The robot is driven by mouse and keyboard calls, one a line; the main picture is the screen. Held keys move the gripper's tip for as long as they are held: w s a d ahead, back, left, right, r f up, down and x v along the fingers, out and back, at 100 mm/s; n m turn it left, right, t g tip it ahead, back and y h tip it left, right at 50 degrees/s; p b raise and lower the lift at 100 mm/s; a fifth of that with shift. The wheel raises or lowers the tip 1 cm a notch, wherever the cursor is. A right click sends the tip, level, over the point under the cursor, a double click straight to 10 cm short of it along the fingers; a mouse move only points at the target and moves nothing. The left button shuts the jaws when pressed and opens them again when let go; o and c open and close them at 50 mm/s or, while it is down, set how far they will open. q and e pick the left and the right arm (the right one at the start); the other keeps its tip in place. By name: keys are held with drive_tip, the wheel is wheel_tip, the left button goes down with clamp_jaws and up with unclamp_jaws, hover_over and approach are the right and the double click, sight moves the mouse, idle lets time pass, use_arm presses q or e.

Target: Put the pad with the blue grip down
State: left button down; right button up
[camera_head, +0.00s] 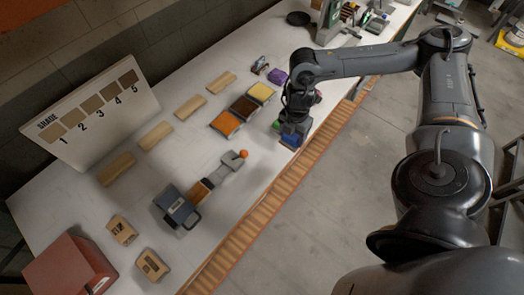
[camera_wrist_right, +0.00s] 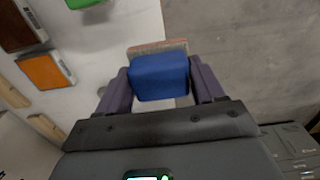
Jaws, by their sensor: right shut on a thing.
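The pad with the blue grip (camera_head: 290,140) is at the front edge of the white table, under my right gripper (camera_head: 292,127). In the right wrist view my right gripper (camera_wrist_right: 161,82) is shut on the blue grip (camera_wrist_right: 158,77), one finger on each side. The pad's pale, brownish edge (camera_wrist_right: 158,47) shows beyond the grip. Whether the pad touches the table is hidden. A green-gripped thing (camera_head: 276,124) is close beside it; its green part also shows at the top of the right wrist view (camera_wrist_right: 84,3). My left gripper is not in view.
Orange (camera_head: 225,124), dark brown and yellow trays lie left of my right gripper, with a purple item (camera_head: 277,76) behind. Wooden blocks (camera_head: 155,135) line the table before a numbered shade board (camera_head: 97,112). A grey device (camera_head: 177,208) stands nearer. A wooden strip edges the table.

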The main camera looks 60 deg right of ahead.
drive_tip(key=shift+s+d+f, duration=0.3)
drive_tip(key=shift+s+f, duration=0.05)
drive_tip(key=shift+f, duration=0.25)
drive_tip(key=shift+w+f, duration=0.15)
drive_tip(key=shift+f, duration=0.15)
drive_tip(key=w+f, duration=0.2)
drive_tip(key=w, duration=0.1)
drive_tip(key=w+f, duration=0.2)
drive_tip(key=w, duration=0.2)
drive_tip(key=w+f, duration=0.2)
drive_tip(key=w, duration=0.2)
drive_tip(key=shift+f, duration=2.35)
drive_tip(key=shift+f, duration=0.1)
drive_tip(key=o, duration=1)
